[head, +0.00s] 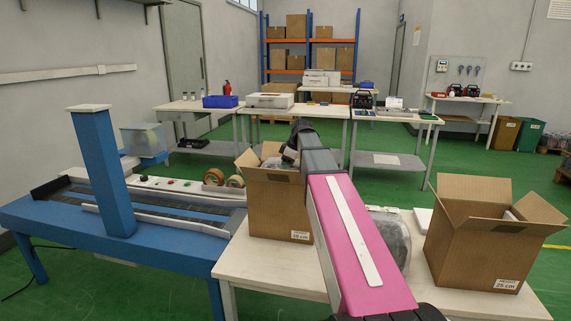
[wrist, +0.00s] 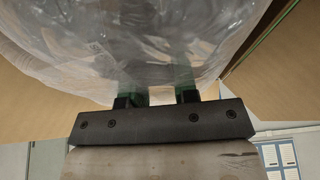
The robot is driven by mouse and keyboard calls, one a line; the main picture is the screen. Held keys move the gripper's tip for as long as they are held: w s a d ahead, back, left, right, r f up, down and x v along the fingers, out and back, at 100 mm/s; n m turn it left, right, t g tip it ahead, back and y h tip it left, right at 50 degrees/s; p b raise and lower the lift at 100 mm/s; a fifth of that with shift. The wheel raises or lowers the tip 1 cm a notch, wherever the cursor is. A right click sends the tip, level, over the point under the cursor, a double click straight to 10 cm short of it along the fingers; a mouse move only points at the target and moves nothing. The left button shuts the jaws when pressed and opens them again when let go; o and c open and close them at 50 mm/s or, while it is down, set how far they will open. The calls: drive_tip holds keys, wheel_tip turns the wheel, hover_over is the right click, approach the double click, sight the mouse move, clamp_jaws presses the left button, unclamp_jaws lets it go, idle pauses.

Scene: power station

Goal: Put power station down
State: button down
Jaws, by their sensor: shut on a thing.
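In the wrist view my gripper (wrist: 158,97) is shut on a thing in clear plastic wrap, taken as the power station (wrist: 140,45). The wrap hides its details. Brown cardboard (wrist: 285,70) shows on both sides of it. In the head view my arm reaches to the open left cardboard box (head: 275,212) on the near white table (head: 270,268). Some clear wrap shows at the box's mouth. My arm hides much of the box, and I cannot tell how deep the wrapped thing sits or whether it touches the bottom.
A second open box (head: 475,245), labelled 25 cm, stands on the table to the right. A clear plastic-wrapped bundle (head: 394,238) lies between the boxes, partly behind my arm. A blue conveyor (head: 120,255) with a post is at left. White work tables stand behind.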

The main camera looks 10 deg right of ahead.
drive_tip(key=shift+f, duration=2.35)
drive_tip(key=c, duration=0.9)
unclamp_jaws()
drive_tip(key=v, duration=1.2)
drive_tip(key=shift+r, duration=0.3)
drive_tip(key=shift+s+d+r, duration=0.1)
drive_tip(key=shift+r, duration=0.1)
